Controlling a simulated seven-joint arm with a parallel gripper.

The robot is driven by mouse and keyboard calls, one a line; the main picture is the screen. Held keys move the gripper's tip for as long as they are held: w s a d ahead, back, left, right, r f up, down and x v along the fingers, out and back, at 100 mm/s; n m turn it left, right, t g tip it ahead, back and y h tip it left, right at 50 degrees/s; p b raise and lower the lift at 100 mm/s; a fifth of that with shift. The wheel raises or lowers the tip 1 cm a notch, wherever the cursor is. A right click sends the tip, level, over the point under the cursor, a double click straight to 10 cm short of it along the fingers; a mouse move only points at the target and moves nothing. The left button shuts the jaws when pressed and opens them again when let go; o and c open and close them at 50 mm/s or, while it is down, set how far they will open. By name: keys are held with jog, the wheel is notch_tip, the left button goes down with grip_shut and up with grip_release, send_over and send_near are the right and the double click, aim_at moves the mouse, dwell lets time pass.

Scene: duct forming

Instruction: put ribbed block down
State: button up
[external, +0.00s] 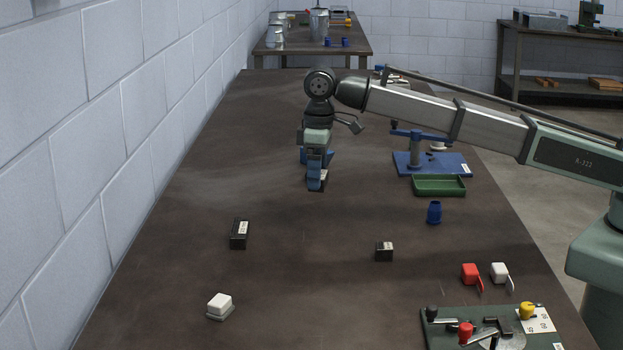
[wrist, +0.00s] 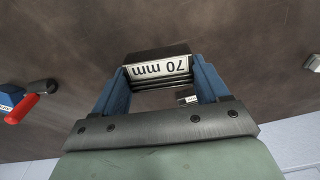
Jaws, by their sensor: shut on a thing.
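The ribbed block (wrist: 160,68) is dark, with a white label reading "70 mm" and ridges beside it. In the wrist view it sits between the blue fingers of my gripper (wrist: 158,82), which is shut on it. In the external view my gripper (external: 316,184) points down over the far middle of the bench, left of the green tray. There the held block is mostly hidden by the fingers. I cannot tell whether it touches the bench top.
A black labelled block (external: 239,234) and a smaller one (external: 384,252) stand nearer the camera. A green tray (external: 438,193), blue fixture (external: 407,163), blue cup (external: 434,212) and white-topped block (external: 220,306) also stand on the bench. Bare bench (external: 290,280) lies between them.

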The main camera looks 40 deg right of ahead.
jog(key=s+d, duration=0.3)
jog(key=d, duration=0.5)
jog(key=n, duration=0.2)
send_near(377, 225)
jog(key=shift+w+a+f, duration=0.1)
jog(key=shift+f, duration=1.35)
jog(key=shift+w+a+f, duration=0.1)
jog(key=shift+f, duration=1.35)
jog(key=shift+f, duration=0.1)
jog(key=o, duration=1.4)
notch_tip(377, 225, up, 12)
jog(key=shift+r, duration=0.1)
